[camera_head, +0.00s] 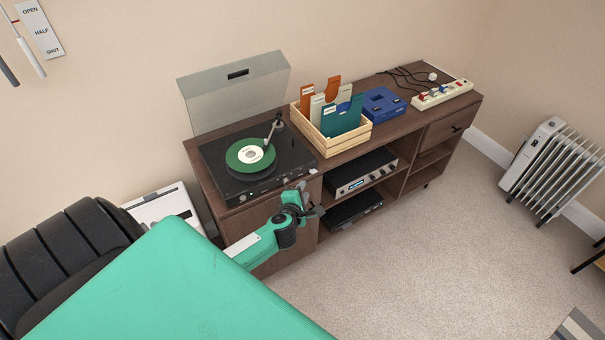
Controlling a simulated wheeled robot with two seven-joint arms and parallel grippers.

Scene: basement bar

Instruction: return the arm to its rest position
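My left arm, green with a black joint, reaches in from the lower left of the head view. Its gripper (314,205) is in front of the cabinet, near the front right corner of the record player (222,178). The fingers are small and dark, and I cannot tell whether they are open or shut, or touching the cabinet. I see nothing clearly held. The record player's clear lid (238,92) stands raised, and a green record (240,160) with a white label lies on the platter. My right gripper is out of view.
A wooden cabinet (240,232) bears a crate of record sleeves (360,137), a blue box (383,104) and a power strip (442,93). An amplifier (362,175) sits on its shelf. A radiator (552,170) stands right. Carpet (430,270) between is clear.

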